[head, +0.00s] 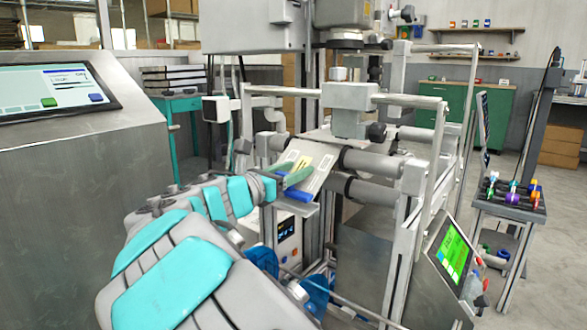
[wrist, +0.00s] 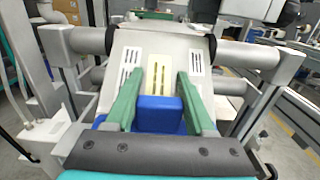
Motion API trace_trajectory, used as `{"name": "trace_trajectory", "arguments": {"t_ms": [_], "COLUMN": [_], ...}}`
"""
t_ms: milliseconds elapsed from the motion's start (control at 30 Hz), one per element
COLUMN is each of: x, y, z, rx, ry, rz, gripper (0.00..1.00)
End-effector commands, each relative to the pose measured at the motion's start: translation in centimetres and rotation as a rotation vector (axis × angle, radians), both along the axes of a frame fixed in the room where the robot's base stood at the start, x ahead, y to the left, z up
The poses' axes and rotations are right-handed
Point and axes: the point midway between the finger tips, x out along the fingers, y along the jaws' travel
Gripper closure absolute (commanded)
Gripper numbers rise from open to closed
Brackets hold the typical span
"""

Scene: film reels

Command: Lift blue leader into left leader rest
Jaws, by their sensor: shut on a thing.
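The blue leader (wrist: 158,113) is a blue block between the two green fingers of my gripper (wrist: 157,100) in the wrist view. My gripper is shut on it. In the head view my gripper (head: 289,172) is at the front of a sloping light-grey plate (head: 318,172), and blue (head: 297,194) shows just below the fingers. The plate (wrist: 122,62) fills the upper middle of the wrist view, with slots on both sides and a cream strip (wrist: 158,72) up its centre. I cannot tell whether the leader touches the plate, nor which part is the left leader rest.
Grey horizontal rollers (head: 372,162) and a metal frame (head: 410,210) stand close right of my gripper. A console with a screen (head: 58,92) is at left. A green touch screen (head: 448,255) is low at right. A cart (head: 510,205) with coloured items stands farther right, by open floor.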

Motion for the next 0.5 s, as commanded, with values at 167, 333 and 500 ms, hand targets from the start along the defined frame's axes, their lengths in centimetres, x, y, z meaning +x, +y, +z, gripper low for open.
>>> {"name": "trace_trajectory", "arguments": {"t_ms": [167,333,500], "x": [-0.01,-0.02,-0.02], "y": [-0.03,-0.06,-0.06], "z": [-0.32,-0.64,-0.94], "rx": [-0.001,-0.001,-0.001], "ry": [0.001,0.001,0.001], "rz": [-0.001,-0.001,-0.002], "gripper": [1.00,1.00,1.00]}}
